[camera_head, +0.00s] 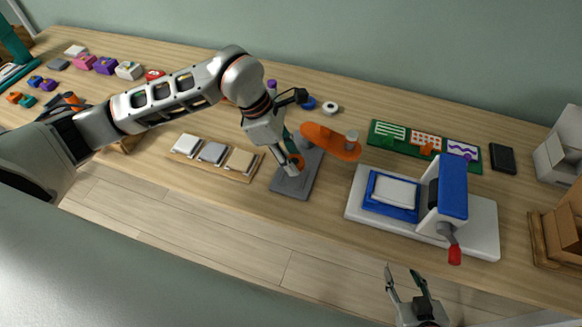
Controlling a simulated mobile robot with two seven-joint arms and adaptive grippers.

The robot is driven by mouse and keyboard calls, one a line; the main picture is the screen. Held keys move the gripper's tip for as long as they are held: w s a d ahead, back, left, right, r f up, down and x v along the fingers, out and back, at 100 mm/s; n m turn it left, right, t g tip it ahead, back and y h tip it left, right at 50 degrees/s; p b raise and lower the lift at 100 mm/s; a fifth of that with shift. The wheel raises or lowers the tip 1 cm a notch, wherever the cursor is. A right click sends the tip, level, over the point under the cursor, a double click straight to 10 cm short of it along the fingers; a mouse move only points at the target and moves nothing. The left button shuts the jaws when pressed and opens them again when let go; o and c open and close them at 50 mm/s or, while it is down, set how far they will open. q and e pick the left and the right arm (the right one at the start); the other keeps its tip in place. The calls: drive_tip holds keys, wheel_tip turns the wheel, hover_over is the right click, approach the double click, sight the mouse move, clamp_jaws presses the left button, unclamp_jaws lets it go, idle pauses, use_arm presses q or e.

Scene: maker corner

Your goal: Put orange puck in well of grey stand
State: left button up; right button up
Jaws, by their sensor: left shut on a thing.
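The orange puck (297,161) is between the fingers of my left gripper (290,166), which is shut on it. The gripper points down over the grey stand (307,178), a flat grey plate near the table's front edge. The gripper and puck cover part of the stand, so its well is hidden. I cannot tell whether the puck touches the stand. My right gripper (407,286) is open and empty, low in the view, in front of the table.
A blue-and-white press (452,188) with a red-tipped handle stands further right. A wooden tray (217,165) of blocks lies left. A green board (384,141) lies behind.

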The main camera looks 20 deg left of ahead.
sight(291, 178)
use_arm(q)
wheel_tip(291, 178, down, 4)
drive_tip(key=shift+f, duration=0.35)
drive_tip(key=shift+f, duration=0.3)
drive_tip(key=o, duration=0.9)
drive_tip(key=shift+s, duration=0.1)
drive_tip(key=shift+o, duration=0.5)
